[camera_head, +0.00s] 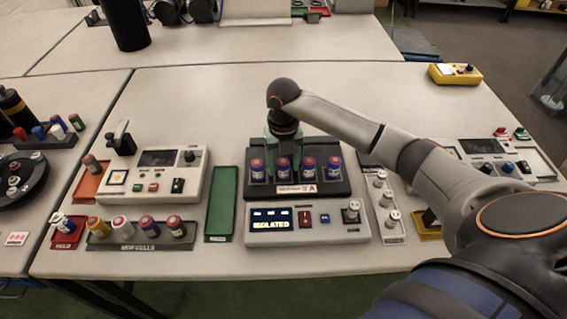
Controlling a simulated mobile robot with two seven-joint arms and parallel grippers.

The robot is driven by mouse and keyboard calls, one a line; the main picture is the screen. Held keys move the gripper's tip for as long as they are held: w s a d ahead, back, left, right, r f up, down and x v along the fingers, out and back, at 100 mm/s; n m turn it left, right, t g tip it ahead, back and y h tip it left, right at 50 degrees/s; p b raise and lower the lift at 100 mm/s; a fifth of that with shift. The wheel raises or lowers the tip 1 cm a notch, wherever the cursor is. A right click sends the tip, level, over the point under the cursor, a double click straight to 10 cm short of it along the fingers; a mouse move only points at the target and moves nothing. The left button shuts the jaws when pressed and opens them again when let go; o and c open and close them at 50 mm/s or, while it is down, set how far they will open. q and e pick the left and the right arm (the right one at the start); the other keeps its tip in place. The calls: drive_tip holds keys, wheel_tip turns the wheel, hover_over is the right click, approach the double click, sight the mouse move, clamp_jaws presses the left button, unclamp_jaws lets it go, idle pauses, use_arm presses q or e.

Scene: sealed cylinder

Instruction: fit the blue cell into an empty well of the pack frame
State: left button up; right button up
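The dark pack frame (318,189), labelled A, stands on a grey console at the centre. Several blue cells with red tops show in its front row, such as the rightmost cell (334,168). My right gripper (284,152) points down over the frame at the second cell from the left (283,168). Its greenish fingers stand apart on either side of that spot. I cannot tell whether they grip a cell. The wells behind the front row are partly hidden by the gripper. My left gripper is not in view.
The console display (271,219) reads ISOLATED. A rack marked NEW CELLS (140,243) holds several cells at the left front. A blue-and-white cell (62,222) lies at a red tray (68,240). A green tray (221,205) is empty. A white tester (153,187) stands left.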

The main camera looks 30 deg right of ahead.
sight(284, 162)
drive_tip(key=shift+o, duration=0.2)
drive_tip(key=shift+r, duration=0.6)
wheel_tip(284, 162, up, 12)
drive_tip(key=shift+f, duration=0.25)
